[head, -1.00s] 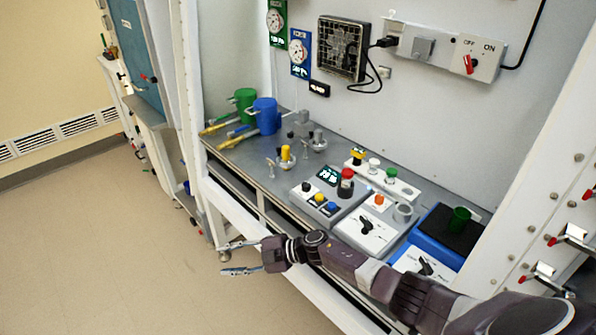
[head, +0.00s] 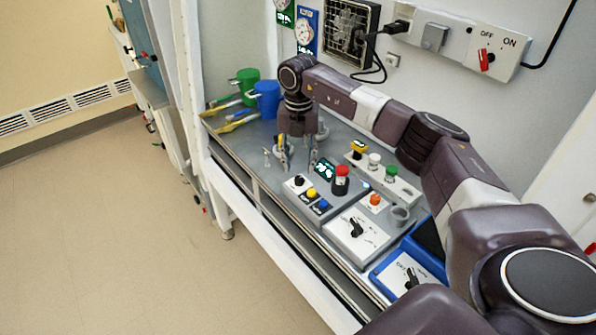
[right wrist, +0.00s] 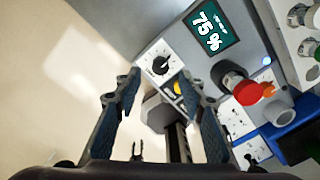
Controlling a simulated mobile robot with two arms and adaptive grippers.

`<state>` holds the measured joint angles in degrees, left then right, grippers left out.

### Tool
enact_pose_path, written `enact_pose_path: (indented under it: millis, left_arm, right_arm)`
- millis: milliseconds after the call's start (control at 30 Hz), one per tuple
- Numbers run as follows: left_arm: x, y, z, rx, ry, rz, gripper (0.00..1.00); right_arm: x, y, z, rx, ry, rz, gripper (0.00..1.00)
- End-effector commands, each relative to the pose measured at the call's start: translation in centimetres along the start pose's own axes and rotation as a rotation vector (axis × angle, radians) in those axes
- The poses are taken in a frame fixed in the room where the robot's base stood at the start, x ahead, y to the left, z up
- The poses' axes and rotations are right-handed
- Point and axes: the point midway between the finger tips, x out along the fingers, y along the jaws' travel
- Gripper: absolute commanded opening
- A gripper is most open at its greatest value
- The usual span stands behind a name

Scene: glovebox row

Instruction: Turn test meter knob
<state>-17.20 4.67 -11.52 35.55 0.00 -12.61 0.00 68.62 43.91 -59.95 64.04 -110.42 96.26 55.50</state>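The test meter (head: 321,202) is a grey box on the bench with a black knob (head: 299,181), yellow and blue buttons and a dark display. In the right wrist view the display (right wrist: 211,31) reads 75% and the black knob (right wrist: 161,66) sits on a white dial plate. My right gripper (head: 298,160) points down above the bench, just behind the meter. It is open and empty, its fingers apart from the knob. My left gripper is not in the head view; a small dark pronged shape low in the right wrist view may be it, too small to tell.
A red mushroom button (head: 341,171) stands beside the display. More knob boxes (head: 357,231) lie to the right. Blue (head: 266,100) and green cups stand at the back left. A wall switch box (head: 485,57) hangs behind. The floor in front is clear.

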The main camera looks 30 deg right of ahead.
Motion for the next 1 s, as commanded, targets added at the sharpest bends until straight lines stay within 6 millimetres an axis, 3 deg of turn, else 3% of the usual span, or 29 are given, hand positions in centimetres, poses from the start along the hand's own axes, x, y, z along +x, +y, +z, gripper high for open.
enact_pose_path:
  millis: [300,633,1000]
  left_arm:
    - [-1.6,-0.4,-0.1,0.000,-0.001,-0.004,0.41]
    - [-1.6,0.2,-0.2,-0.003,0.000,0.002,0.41]
    - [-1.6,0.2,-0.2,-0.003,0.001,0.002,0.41]
  right_arm:
    - [4.2,0.0,-0.1,0.000,0.003,0.000,0.37]
    - [4.8,0.1,0.0,-0.001,0.001,0.002,0.37]
    - [4.7,0.1,0.0,0.000,0.001,0.002,0.00]
